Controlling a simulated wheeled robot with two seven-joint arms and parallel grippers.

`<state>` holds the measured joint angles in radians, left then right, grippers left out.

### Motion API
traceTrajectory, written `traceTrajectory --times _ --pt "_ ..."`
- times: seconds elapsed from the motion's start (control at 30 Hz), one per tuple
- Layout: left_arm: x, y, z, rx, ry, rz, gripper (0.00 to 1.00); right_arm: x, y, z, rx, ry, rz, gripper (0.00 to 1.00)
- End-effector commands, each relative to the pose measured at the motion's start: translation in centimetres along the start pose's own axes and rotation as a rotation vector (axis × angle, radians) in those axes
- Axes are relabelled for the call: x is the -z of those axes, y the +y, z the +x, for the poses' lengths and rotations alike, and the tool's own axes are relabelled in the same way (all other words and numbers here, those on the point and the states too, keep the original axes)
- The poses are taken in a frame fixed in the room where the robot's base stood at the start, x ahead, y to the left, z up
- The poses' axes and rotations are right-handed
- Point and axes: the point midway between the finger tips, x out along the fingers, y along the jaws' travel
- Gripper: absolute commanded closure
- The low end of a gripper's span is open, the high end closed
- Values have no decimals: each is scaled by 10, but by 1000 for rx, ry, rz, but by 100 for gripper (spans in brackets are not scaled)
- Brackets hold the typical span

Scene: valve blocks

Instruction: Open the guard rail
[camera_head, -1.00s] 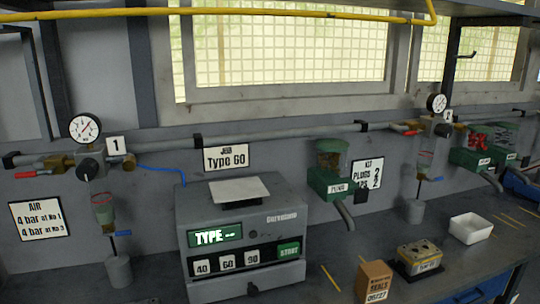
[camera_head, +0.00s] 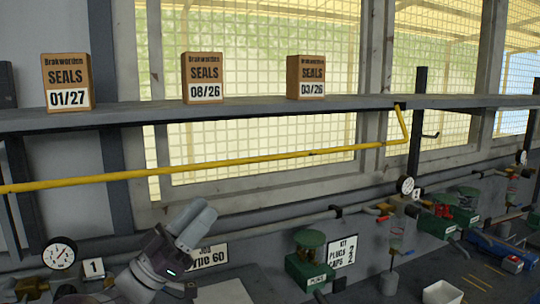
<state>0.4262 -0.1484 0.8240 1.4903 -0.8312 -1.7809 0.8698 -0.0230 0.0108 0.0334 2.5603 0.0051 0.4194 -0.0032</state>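The yellow guard rail (camera_head: 250,162) is a long thin bar running below the front of the upper shelf, from the left picture edge towards the right. At its right end it bends up to the shelf edge. My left gripper (camera_head: 204,220) is raised at the lower left, in front of the wall pipe and the job sign, with its grey fingers pointing up and right. It appears below the rail and apart from it. Its fingers overlap in this view, so the gap between them is unclear. My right gripper is not in view.
The shelf (camera_head: 250,110) carries three brown seals boxes, marked 01/27 (camera_head: 67,82), 08/26 (camera_head: 202,78) and 03/26 (camera_head: 306,77). A pressure gauge (camera_head: 59,253) is left of my arm. Green dispensers (camera_head: 310,270) and a white tray (camera_head: 442,292) are at the lower right.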

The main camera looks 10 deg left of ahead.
Motion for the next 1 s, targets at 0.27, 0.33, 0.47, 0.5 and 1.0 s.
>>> traceTrajectory --times 0.27,0.33,0.47,0.5,1.0 --pt "23 26 28 -121 70 -111 64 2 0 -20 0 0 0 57" --pt "25 28 48 -121 70 -111 64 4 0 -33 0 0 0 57" --pt "28 32 82 -119 69 -111 64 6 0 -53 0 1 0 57" --pt "28 32 91 -117 69 -110 64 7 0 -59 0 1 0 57" --pt "24 37 125 -113 69 -106 64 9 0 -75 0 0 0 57"
